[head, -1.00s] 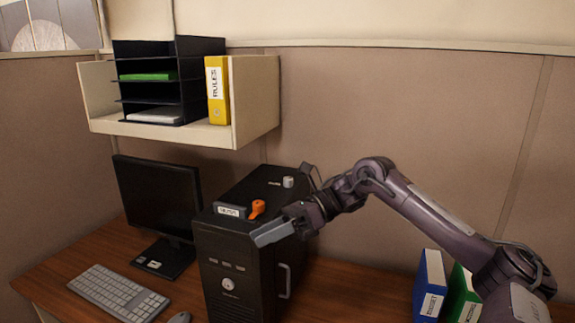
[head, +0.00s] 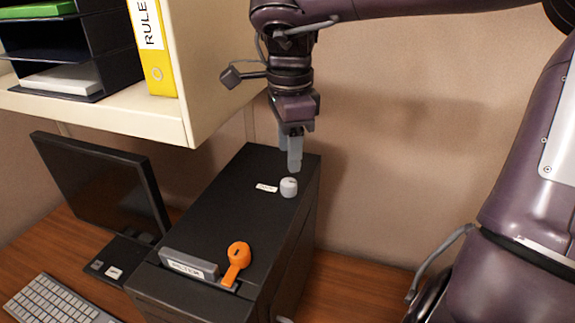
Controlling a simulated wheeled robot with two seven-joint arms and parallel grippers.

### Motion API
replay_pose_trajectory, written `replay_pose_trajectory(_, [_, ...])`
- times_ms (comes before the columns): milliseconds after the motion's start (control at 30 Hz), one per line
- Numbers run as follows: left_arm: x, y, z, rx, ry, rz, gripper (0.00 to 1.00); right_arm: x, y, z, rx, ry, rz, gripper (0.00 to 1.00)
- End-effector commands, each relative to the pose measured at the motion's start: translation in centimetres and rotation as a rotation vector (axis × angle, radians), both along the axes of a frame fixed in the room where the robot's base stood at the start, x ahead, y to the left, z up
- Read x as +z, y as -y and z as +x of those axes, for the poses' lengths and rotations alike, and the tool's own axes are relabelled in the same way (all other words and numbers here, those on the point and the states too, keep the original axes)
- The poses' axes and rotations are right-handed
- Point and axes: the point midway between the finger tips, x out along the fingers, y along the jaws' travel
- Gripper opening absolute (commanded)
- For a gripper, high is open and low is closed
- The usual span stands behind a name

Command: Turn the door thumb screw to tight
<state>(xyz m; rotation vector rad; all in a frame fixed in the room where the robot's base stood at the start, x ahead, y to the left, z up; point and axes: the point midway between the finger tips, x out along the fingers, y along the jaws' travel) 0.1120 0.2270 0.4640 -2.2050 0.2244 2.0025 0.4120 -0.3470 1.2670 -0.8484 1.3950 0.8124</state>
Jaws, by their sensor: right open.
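The grey round knob (head: 289,187), which looks like the thumb screw, stands on the top of the black computer case (head: 228,208) near its back right edge. A small white label (head: 266,188) lies just left of it, too small to read. My right gripper (head: 292,163) points down from above, open and empty, with its fingertips just above and behind the knob in the picture. They appear apart from it, though the exact gap is hard to judge. How far the screw is turned cannot be told. My left gripper is out of view.
An orange lever (head: 238,262) and a grey labelled block (head: 189,263) sit at the front of the case top. The cream shelf (head: 150,118) with a yellow binder (head: 151,45) overhangs at upper left. A monitor (head: 100,185) and keyboard (head: 55,302) stand left.

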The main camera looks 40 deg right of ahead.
Motion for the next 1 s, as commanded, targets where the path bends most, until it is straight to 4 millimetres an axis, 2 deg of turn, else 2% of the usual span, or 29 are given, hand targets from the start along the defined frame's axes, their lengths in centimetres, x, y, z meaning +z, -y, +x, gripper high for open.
replay_pose_trajectory(133, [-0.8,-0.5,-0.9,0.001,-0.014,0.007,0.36,-2.4,0.0,-0.1,0.0,-0.004,0.0,0.5])
replay_pose_trajectory(400, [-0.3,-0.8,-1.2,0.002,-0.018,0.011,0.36,-6.1,0.1,0.1,-0.002,-0.002,0.003,0.5])
replay_pose_trajectory(567, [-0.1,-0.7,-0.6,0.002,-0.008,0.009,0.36,-7.1,0.1,0.1,-0.001,0.001,0.003,0.5])
replay_pose_trajectory(800, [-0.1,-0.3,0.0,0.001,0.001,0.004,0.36,-7.3,0.1,0.1,-0.002,0.001,0.003,0.5])
replay_pose_trajectory(833, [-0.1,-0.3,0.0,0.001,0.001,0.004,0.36,-7.3,0.1,0.1,-0.002,0.001,0.003,0.49])
replay_pose_trajectory(1000, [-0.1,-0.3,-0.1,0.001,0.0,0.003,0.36,-7.3,0.1,0.1,-0.002,0.001,0.003,0.27])
